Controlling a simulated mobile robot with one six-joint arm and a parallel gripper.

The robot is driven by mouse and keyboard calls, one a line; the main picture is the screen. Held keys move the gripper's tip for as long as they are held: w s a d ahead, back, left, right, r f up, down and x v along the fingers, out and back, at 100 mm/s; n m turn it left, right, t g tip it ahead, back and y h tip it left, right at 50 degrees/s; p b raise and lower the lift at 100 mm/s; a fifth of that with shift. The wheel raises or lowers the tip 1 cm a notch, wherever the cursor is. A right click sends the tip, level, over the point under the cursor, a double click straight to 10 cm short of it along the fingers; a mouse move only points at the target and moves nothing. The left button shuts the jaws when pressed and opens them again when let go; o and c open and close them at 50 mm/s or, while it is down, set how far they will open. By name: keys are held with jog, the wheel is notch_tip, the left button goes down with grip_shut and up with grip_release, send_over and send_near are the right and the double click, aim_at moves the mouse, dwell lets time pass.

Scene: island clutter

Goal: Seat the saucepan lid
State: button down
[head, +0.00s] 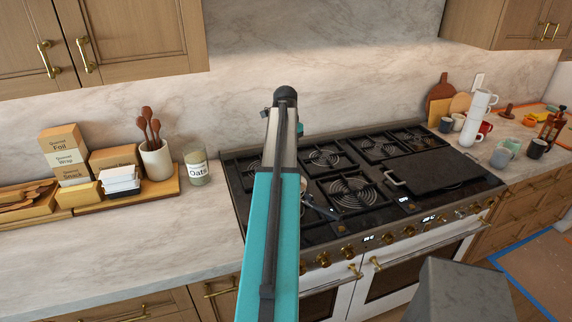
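No saucepan or saucepan lid can be made out in the head view. My teal arm rises through the middle of the picture and covers part of the range (458,194). My gripper is not in view. A small grey, thin part (320,209) shows just right of my arm over the front burners; I cannot tell what it belongs to. What lies behind my arm on the left burners is hidden.
A dark griddle (436,170) covers the right burners. On the left counter stand an oats jar (197,166), a utensil crock (155,160) and stacked boxes (64,157). The left counter front is clear.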

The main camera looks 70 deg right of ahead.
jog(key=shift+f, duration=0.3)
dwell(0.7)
jog(key=shift+p, duration=0.35)
dwell(0.7)
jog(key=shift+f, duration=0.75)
dwell(0.8)
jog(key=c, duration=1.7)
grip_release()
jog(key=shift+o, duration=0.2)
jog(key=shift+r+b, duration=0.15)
jog(key=shift+b, duration=0.15)
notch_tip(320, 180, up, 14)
jog(key=b, duration=0.4)
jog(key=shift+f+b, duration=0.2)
jog(key=shift+b, duration=0.1)
